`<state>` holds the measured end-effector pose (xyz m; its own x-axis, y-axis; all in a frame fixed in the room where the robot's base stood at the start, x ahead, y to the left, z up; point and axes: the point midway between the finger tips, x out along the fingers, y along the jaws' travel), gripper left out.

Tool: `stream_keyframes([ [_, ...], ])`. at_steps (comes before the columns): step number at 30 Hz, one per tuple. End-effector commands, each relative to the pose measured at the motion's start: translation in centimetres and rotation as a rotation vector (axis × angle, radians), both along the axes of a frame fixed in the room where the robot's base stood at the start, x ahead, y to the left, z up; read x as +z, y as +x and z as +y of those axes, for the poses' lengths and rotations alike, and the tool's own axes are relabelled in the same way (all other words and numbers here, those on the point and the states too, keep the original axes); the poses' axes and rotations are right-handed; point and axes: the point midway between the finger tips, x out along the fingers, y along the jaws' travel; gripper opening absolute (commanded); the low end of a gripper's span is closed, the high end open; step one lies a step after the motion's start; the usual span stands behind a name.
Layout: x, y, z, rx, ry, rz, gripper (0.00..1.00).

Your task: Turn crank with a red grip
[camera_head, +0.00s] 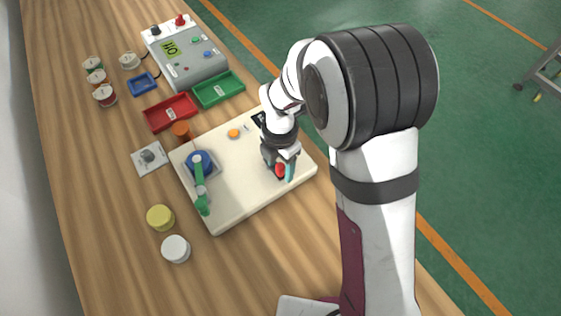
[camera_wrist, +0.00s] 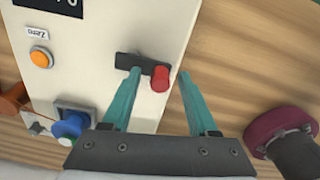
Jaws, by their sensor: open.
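The crank's red grip (camera_wrist: 161,78) stands at the right end of a short black crank arm (camera_wrist: 130,62), near the edge of the cream-coloured box (camera_wrist: 100,85). In the head view the red grip (camera_head: 280,171) shows at the right part of the box, partly covered by my gripper. My gripper (camera_wrist: 160,76) is open, with its two teal fingers to either side of the red grip in the wrist view. I cannot tell whether a finger touches the grip. My gripper (camera_head: 285,170) also shows in the head view, low over the box.
Red (camera_head: 170,112) and green trays (camera_head: 218,90) and a grey meter (camera_head: 190,60) lie behind. Yellow (camera_head: 160,217) and white jars (camera_head: 176,249) stand in front.

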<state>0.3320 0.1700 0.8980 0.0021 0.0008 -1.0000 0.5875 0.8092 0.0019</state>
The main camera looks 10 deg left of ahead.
Motion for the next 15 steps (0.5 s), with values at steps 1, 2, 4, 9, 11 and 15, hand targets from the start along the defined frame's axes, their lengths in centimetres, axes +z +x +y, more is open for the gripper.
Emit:
stream_keyframes([
  [1, 0.01, 0.00, 0.00, 0.000, 0.000, 0.000, 0.60],
  [2, 0.02, 0.00, 0.00, 0.000, 0.000, 0.000, 0.60],
  [4, 0.03, 0.00, 0.00, 0.000, 0.000, 0.000, 0.47],
  [9, 0.04, 0.00, 0.00, 0.000, 0.000, 0.000, 0.16],
  [11, 0.04, 0.01, 0.01, 0.000, 0.000, 0.000, 0.06],
  [15, 0.05, 0.01, 0.00, 0.000, 0.000, 0.000, 0.00],
])
